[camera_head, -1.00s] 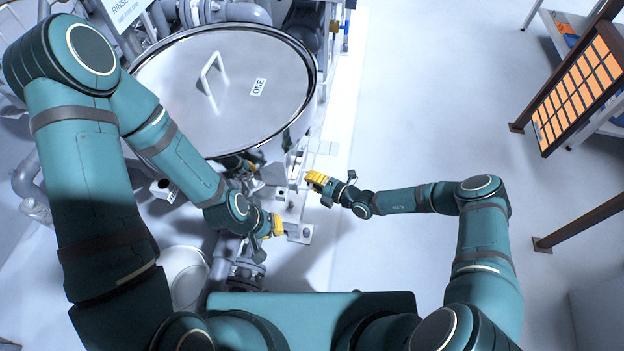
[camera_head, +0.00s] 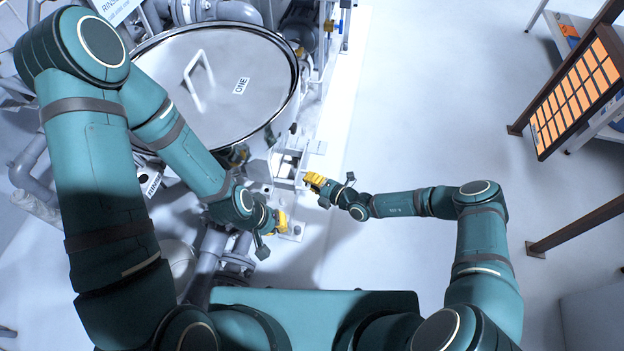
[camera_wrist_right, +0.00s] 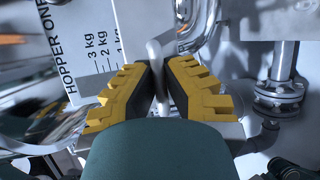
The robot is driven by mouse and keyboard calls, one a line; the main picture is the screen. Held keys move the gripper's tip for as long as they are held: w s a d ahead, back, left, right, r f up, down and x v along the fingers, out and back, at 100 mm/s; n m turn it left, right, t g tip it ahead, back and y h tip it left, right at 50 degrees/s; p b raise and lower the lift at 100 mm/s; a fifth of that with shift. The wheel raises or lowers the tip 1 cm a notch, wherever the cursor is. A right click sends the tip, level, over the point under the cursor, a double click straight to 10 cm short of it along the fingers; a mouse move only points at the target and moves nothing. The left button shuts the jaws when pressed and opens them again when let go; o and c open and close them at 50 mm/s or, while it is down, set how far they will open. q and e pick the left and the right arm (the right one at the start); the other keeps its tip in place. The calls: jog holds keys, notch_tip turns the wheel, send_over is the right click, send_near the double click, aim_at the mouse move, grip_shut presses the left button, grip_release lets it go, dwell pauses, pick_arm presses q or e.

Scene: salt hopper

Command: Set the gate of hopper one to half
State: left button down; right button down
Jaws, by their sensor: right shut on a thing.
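Hopper one is the round steel vessel (camera_head: 225,110) at the upper left of the head view, with a lid handle and a label reading ONE. My right gripper (camera_head: 308,181) is beside its lower fittings. In the right wrist view its yellow-padded fingers (camera_wrist_right: 158,88) are shut on a grey rod-like handle (camera_wrist_right: 155,52), which I take to be the gate handle. A plate (camera_wrist_right: 88,45) marked HOPPER ONE with 3 kg, 2 kg and 1 kg marks stands behind. The gate itself is not clearly visible. My left gripper (camera_head: 281,223) is below the hopper; its finger opening is unclear.
Pipes and a flanged valve (camera_head: 238,262) lie under my left arm. A pipe with a flange (camera_wrist_right: 278,92) is right of the handle in the wrist view. A rack with orange tiles (camera_head: 577,95) stands at the right. The floor between is clear.

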jog(key=shift+w, duration=0.1)
jog(key=c, duration=1)
grip_release()
jog(key=v, duration=1.2)
